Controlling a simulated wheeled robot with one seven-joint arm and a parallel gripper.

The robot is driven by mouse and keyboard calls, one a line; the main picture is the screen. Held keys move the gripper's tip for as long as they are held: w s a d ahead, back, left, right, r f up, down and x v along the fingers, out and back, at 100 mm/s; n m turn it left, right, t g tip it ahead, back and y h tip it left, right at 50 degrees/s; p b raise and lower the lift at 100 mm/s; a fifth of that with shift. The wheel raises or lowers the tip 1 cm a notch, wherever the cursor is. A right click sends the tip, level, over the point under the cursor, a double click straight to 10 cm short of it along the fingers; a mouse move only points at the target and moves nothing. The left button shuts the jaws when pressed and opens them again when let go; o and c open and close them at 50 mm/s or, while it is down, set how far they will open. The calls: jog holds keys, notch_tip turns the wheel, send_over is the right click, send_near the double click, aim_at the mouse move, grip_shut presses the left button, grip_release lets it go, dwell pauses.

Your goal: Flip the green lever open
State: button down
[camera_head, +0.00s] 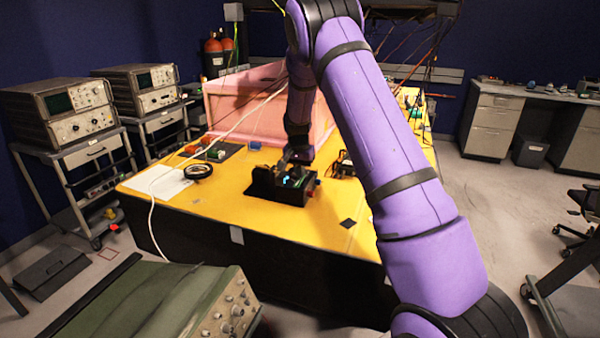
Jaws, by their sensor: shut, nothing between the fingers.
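A small black device (264,184) with green and light-blue parts on top sits on the yellow table. A green part (297,171) shows on its top; I cannot tell whether this is the lever or how it is set. My gripper (286,164) is at the end of my purple arm, low over or beside this device. The fingers are small and dark and merge with it. They look closed and hold nothing that I can see. I cannot tell whether they touch the green part.
A pink foam enclosure (245,112) stands behind the device on the yellow table (215,204). White paper (158,182), a black ring-shaped thing (198,171) and a white cable lie to the left. Small dark parts (343,163) lie to the right. The table's front is mostly clear.

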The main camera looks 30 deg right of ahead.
aim_at(298, 181)
notch_tip(298, 181, up, 10)
jog(key=a, duration=0.1)
jog(key=shift+s+r, duration=0.25)
jog(key=shift+s, duration=0.2)
jog(key=shift+a, duration=0.1)
notch_tip(298, 181, up, 3)
jog(key=shift+s+h, duration=0.1)
jog(key=shift+h, duration=0.2)
jog(key=f, duration=0.4)
jog(key=w+d+f, duration=0.1)
jog(key=f, duration=0.4)
jog(key=d+f, duration=0.1)
jog(key=f, duration=0.3)
jog(key=shift+w+d+f, duration=0.15)
jog(key=shift+w+f, duration=0.2)
jog(key=shift+w, duration=0.05)
jog(key=shift+f, duration=0.1)
